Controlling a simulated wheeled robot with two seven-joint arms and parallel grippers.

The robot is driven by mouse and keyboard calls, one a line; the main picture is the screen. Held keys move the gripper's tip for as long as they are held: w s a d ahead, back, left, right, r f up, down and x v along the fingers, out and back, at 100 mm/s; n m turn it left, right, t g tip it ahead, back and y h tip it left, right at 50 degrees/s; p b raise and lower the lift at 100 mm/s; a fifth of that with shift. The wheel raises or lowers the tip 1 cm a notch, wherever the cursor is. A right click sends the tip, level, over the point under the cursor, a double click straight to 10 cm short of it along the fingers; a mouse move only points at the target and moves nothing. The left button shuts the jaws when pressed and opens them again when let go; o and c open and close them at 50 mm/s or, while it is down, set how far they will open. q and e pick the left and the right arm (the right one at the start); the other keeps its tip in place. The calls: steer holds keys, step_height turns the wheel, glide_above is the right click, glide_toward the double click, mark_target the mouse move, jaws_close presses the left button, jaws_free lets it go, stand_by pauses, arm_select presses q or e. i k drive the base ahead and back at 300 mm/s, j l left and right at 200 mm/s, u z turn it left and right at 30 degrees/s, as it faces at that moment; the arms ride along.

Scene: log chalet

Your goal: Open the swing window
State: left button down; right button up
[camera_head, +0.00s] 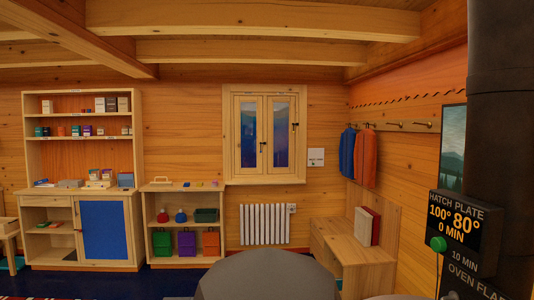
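The swing window (264,135) is set in the far log wall, in a light wooden frame. It has two narrow wooden sashes with dark blue panes, and both look shut. A small dark handle (263,147) shows near the middle where the sashes meet. Another dark fitting (295,126) sits on the right side of the right sash. Neither of my grippers shows in the head view.
Below the window is a white radiator (264,225). A low shelf (160,254) with coloured bags stands to its left, a wooden bench (352,257) to its right. A grey rounded surface (266,277) fills the bottom centre. A dark stove pipe (501,90) stands at the right.

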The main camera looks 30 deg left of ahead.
mark_target(238, 99)
steer(key=i+j+u, duration=0.5)
steer(key=j, duration=0.35)
steer(key=i+j+u, duration=0.5)
steer(key=j, duration=0.25)
steer(key=i+j+u, duration=0.5)
steer(key=i, duration=0.2)
steer(key=i+l+z, duration=0.15)
steer(key=i+z, duration=0.35)
steer(key=i, duration=0.3)
steer(key=i+j+z, duration=0.2)
steer(key=i+z, duration=0.3)
steer(key=i, duration=2.05)
steer(key=i+u, duration=0.15)
steer(key=i, duration=0.4)
steer(key=i+l+u, duration=0.2)
steer(key=i, duration=0.35)
steer(key=i+l+u, duration=0.15)
steer(key=i, duration=0.4)
steer(key=i+l+u, duration=0.3)
steer(key=i+l, duration=0.2)
steer(key=i, duration=0.3)
steer(key=i+l+u, duration=0.25)
steer(key=i+l, duration=0.4)
steer(key=i, duration=0.1)
